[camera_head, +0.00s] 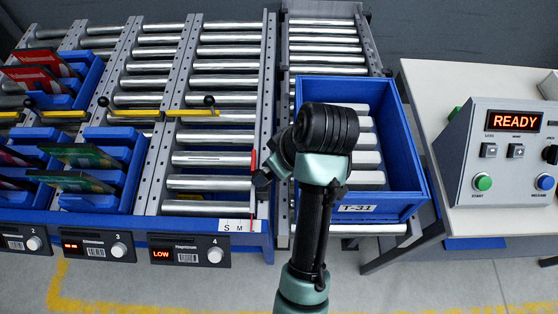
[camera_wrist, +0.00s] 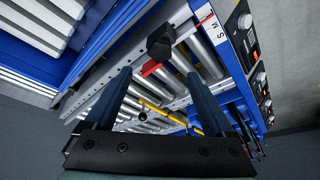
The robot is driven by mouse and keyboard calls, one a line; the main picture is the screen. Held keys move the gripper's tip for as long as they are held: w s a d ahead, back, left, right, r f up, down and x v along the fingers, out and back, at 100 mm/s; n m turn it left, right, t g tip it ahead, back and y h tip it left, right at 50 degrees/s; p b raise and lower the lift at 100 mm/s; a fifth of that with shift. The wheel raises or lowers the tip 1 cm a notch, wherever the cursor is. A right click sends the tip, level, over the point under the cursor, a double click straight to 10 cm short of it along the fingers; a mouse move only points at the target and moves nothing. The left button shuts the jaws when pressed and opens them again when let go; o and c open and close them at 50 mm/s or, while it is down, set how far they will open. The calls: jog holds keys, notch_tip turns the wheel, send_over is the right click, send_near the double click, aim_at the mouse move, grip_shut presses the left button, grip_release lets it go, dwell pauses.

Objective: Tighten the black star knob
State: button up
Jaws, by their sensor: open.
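The black star knob (camera_wrist: 160,42) shows in the wrist view at the upper middle, just beyond my fingertips and next to a red strip (camera_wrist: 151,68). My gripper (camera_wrist: 160,78) is open and empty, its two dark fingers spread on either side below the knob. The knob is apart from both fingers. In the head view my arm covers much of this spot, and I cannot clearly tell the knob from my gripper there. The red strip shows there too (camera_head: 253,161), beside the rail of the rightmost roller lane.
A blue bin (camera_head: 408,175) labelled T-31 stands on rollers behind my arm. Blue trays (camera_head: 120,140) with cards fill lanes at left. The S/M scale (camera_head: 238,225) sits at the lane's front. A READY control box (camera_head: 510,150) stands on the right table.

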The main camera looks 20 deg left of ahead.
jog(key=shift+v, duration=1.3)
jog(key=w+d+r+m+t, duration=0.15)
jog(key=w+r+t, duration=0.25)
jog(key=r, duration=0.4)
jog(key=w+r+m+t, duration=0.2)
jog(key=w+r+t, duration=0.15)
jog(key=r, duration=0.55)
jog(key=w+d+r+m+t, duration=0.1)
jog(key=w+r+m+t, duration=0.1)
jog(key=w+r+t, duration=0.45)
jog(key=s+d+r+m+t+h, duration=0.2)
jog(key=s+r+t, duration=0.3)
jog(key=r, duration=0.9)
jog(key=s+d+r+m+t+h, duration=0.2)
jog(key=s+d+r+m+t, duration=0.2)
jog(key=s+r, duration=0.7)
notch_tip(320, 180, up, 4)
jog(key=shift+s+d+f+t, duration=0.2)
jog(key=shift+s+t, duration=0.1)
jog(key=shift+t, duration=0.7)
